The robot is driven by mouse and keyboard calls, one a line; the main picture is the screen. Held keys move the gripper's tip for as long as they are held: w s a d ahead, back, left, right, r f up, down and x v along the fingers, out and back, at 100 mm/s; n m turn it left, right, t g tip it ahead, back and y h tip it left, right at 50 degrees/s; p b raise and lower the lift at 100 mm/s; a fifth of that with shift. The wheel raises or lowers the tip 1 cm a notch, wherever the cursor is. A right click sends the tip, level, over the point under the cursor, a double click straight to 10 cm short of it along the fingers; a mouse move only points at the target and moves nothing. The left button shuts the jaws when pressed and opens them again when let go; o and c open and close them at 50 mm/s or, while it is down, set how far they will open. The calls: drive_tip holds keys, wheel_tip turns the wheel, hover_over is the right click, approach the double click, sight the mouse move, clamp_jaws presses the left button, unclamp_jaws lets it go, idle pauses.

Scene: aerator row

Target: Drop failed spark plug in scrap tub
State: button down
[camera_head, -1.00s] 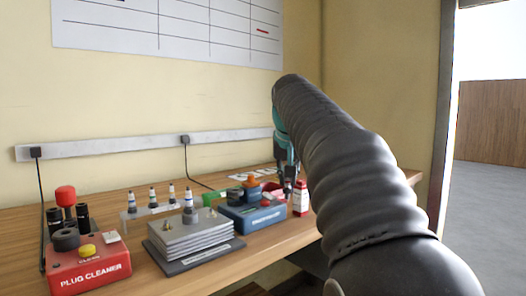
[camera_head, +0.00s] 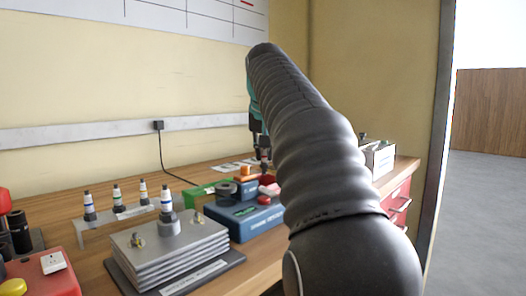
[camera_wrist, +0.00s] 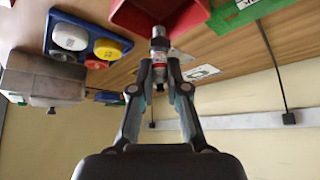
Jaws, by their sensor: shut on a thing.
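My gripper (camera_wrist: 160,72) is shut on a spark plug (camera_wrist: 159,46) with a pale body, a red band and a metal end. In the wrist view the plug's metal end lies against the picture of a red tub (camera_wrist: 160,12); I cannot tell whether it touches. In the head view my gripper (camera_head: 263,152) hangs over the back of the bench, and my arm hides part of the area. A red tub (camera_head: 269,187) shows just below it, behind the blue tester. I cannot read any label on the tub.
A blue tester (camera_head: 240,216) stands just in front. A green tray (camera_head: 206,190) lies to the left. A rack (camera_head: 128,211) with several plugs, a stack of metal plates (camera_head: 170,256) and a red plug cleaner (camera_head: 48,278) stand further left. A white box (camera_head: 378,158) is at right.

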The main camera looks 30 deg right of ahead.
drive_tip(key=shift+f+b, duration=0.4)
drive_tip(key=shift+f, duration=0.3)
drive_tip(key=shift+a+r, duration=0.1)
drive_tip(key=c, duration=1.1)
unclamp_jaws()
wheel_tip(320, 180, up, 5)
drive_tip(key=p, duration=0.5)
drive_tip(key=shift+r, duration=1)
